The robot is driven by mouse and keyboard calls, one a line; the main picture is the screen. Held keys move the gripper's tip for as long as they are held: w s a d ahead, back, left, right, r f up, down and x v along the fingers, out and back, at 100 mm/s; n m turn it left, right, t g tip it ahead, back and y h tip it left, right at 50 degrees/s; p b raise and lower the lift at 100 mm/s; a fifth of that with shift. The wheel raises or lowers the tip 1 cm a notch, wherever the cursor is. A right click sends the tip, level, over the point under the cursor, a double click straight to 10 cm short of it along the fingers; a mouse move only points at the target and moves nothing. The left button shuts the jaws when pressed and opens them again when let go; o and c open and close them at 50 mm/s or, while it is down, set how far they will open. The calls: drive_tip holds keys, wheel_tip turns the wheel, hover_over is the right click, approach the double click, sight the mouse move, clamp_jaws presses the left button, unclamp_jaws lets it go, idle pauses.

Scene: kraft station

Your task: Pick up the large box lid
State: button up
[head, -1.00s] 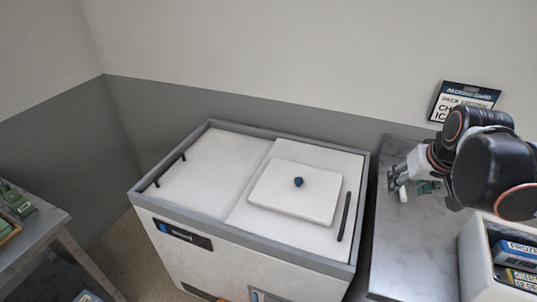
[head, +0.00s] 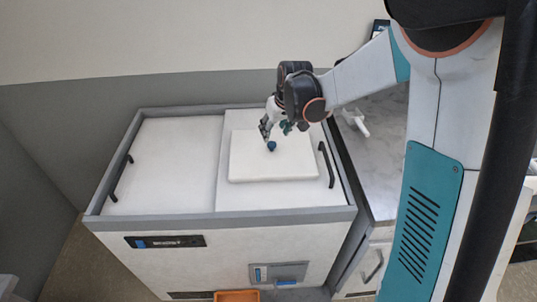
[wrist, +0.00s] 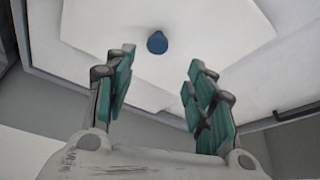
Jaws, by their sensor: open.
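The large box lid (head: 290,165) is a flat white slab with a small dark blue knob (head: 271,146) on top. It lies on the right half of the white chest's top. In the wrist view the lid (wrist: 195,45) lies ahead of the fingers, with the blue knob (wrist: 157,42) beyond the fingertips and roughly between them. My gripper (head: 273,132) is above the lid close to the knob; its green-padded fingers (wrist: 160,70) are spread apart with nothing between them. I cannot tell from these views whether a finger touches the knob.
The chest has a raised grey rim (head: 225,218) and two black handles, one at left (head: 121,178) and one right of the lid (head: 326,164). A marble counter (head: 385,150) with a white object (head: 354,121) stands to the right. An orange bin (head: 237,296) is below the front.

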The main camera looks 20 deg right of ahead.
sight(272, 144)
drive_tip(key=x, duration=0.3)
drive_tip(key=shift+f+b, duration=0.25)
drive_tip(key=shift+b, duration=0.1)
drive_tip(key=x, duration=0.1)
drive_tip(key=b+x, duration=0.1)
drive_tip(key=x, duration=0.1)
drive_tip(key=b+x, duration=0.1)
drive_tip(key=x, duration=0.1)
drive_tip(key=shift+d+f, duration=0.2)
drive_tip(key=shift+d, duration=0.05)
drive_tip(key=shift+s+r, duration=0.1)
clamp_jaws()
